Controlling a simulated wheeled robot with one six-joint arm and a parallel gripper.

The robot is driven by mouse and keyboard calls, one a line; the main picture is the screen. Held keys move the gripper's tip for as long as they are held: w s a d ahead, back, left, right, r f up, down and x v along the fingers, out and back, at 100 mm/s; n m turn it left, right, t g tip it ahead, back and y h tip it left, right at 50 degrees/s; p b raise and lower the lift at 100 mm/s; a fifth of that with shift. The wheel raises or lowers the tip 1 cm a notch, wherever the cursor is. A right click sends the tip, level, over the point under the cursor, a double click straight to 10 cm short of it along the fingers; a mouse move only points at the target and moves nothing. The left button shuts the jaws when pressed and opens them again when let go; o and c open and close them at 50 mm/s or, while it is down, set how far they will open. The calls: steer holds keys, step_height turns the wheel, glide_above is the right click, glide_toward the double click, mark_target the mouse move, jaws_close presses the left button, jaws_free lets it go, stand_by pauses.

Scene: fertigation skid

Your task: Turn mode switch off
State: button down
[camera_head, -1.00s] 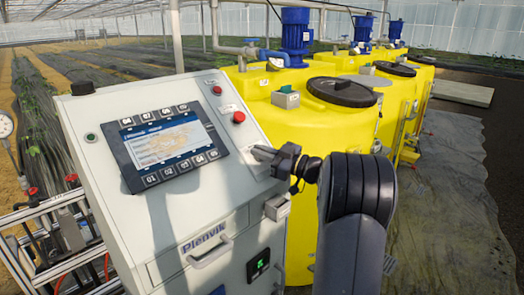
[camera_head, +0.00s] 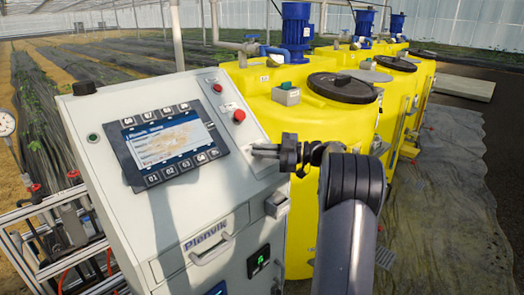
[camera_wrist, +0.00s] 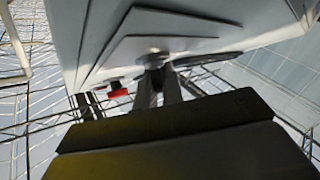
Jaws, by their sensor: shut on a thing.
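The white control cabinet (camera_head: 215,190) has a sloped front panel with a screen (camera_head: 170,147). My gripper (camera_head: 258,151) reaches in from the right, with its fingertips at the panel's right side. It is shut on the mode switch, which the fingers mostly hide in the head view. In the wrist view, my gripper's fingers (camera_wrist: 158,88) meet a small grey knob, the mode switch (camera_wrist: 154,60), on the panel face. The switch's pointing direction cannot be read.
Red buttons (camera_head: 239,115) sit on the panel above my gripper. A grey box (camera_head: 277,204) juts from the cabinet's right edge below my wrist. Yellow tanks (camera_head: 290,115) with dark lids stand close behind my arm. A drawer handle (camera_head: 210,249) sticks out lower down.

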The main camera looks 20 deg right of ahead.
steer(key=c, duration=1.5)
jaws_free()
steer(key=shift+c, duration=0.2)
steer(key=b+v, duration=0.2)
steer(key=v, duration=0.8)
steer(key=shift+s+d, duration=0.15)
steer(key=shift+d, duration=0.15)
steer(key=shift+a, duration=0.1)
steer(key=p+x, duration=0.2)
steer(key=x, duration=0.9)
steer(key=shift+d, duration=0.2)
